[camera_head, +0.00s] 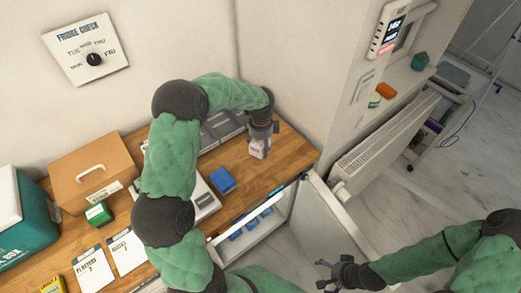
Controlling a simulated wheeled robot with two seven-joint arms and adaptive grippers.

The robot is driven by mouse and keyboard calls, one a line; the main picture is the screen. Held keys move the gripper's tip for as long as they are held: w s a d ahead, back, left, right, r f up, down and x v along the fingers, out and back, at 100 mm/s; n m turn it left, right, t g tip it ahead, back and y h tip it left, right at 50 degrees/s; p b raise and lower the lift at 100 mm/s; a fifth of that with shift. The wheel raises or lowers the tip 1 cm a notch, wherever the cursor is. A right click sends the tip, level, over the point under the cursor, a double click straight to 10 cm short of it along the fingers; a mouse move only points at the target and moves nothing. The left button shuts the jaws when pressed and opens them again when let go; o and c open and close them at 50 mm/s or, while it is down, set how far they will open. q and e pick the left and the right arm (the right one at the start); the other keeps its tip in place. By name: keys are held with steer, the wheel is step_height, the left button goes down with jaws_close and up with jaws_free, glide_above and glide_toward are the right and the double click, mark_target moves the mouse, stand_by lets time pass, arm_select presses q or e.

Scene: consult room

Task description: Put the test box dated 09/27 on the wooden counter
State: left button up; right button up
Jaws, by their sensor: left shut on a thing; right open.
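My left gripper (262,133) is shut on a small white and pink box (259,149). It holds the box at the right end of the wooden counter (293,155); I cannot tell whether the box touches the wood. The date on the box is too small to read.
An open fridge (252,243) under the counter holds several blue boxes. A blue box (222,180) and a green box (98,214) stand on the counter. A brown case (95,172) stands at the left. A radiator (385,140) is on the right.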

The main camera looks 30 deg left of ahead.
arm_select(q)
steer(key=shift+w+a+f, duration=0.25)
steer(key=shift+w+f, duration=0.05)
steer(key=shift+f, duration=0.2)
steer(key=shift+f+b, duration=0.35)
steer(key=shift+f, duration=1.15)
steer(key=shift+f, duration=0.15)
steer(key=o, duration=1.2)
step_height(320, 180, up, 12)
steer(key=shift+r+p, duration=0.15)
steer(key=shift+p, duration=0.8)
